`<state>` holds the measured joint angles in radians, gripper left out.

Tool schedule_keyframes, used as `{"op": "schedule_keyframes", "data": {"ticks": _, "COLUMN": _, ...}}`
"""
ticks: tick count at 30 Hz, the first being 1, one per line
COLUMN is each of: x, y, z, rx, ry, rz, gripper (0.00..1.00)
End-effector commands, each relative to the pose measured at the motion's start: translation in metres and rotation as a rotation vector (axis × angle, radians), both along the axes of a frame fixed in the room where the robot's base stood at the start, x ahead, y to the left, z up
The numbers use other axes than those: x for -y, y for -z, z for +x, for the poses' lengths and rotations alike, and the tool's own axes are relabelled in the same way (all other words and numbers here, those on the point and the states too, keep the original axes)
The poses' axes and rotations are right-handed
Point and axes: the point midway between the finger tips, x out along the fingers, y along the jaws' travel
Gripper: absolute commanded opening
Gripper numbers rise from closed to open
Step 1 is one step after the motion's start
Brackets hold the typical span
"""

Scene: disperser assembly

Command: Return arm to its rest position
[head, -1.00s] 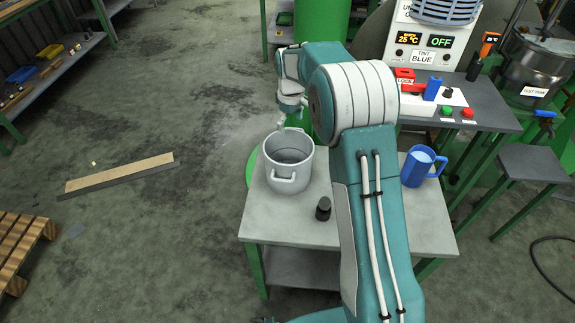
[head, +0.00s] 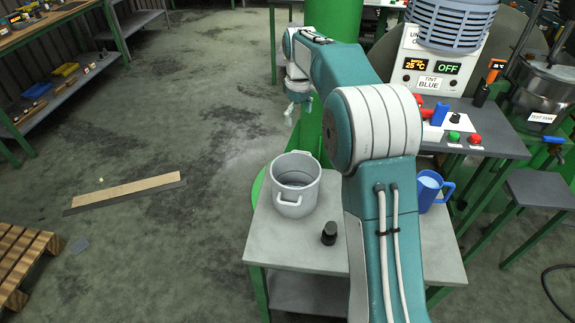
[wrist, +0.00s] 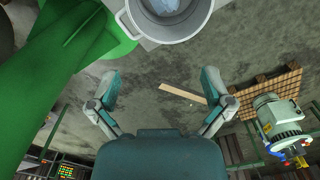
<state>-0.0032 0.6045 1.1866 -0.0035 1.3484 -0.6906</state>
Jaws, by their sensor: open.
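My gripper (wrist: 160,95) is open and empty in the wrist view, its two fingers spread wide apart over bare floor. In the head view my gripper (head: 292,108) is small, beyond the grey pot and above it in the picture, and my arm reaches up from the bottom of the frame. The grey two-handled pot (head: 295,188) stands upright on the small table (head: 296,237). In the wrist view the pot (wrist: 168,32) is at the top edge, apart from the fingers.
A small black cylinder (head: 329,233) and a blue jug (head: 430,188) share the table with the pot. A green column (head: 331,20) stands behind. A wooden board (head: 125,193) and a pallet (head: 22,258) lie on the open floor at left.

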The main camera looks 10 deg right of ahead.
Motion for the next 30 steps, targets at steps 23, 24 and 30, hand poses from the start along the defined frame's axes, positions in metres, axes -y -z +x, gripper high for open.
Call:
{"op": "schedule_keyframes", "data": {"ticks": 23, "x": 0.001, "y": -0.096, "z": -0.146, "rx": 0.204, "ry": 0.283, "rz": 0.031, "gripper": 1.00}}
{"op": "schedule_keyframes", "data": {"ticks": 24, "x": 0.001, "y": -0.099, "z": -0.158, "rx": 0.220, "ry": 0.305, "rz": 0.036, "gripper": 1.00}}
{"op": "schedule_keyframes", "data": {"ticks": 30, "x": 0.001, "y": -0.105, "z": -0.221, "rx": 0.294, "ry": 0.411, "rz": 0.064, "gripper": 1.00}}
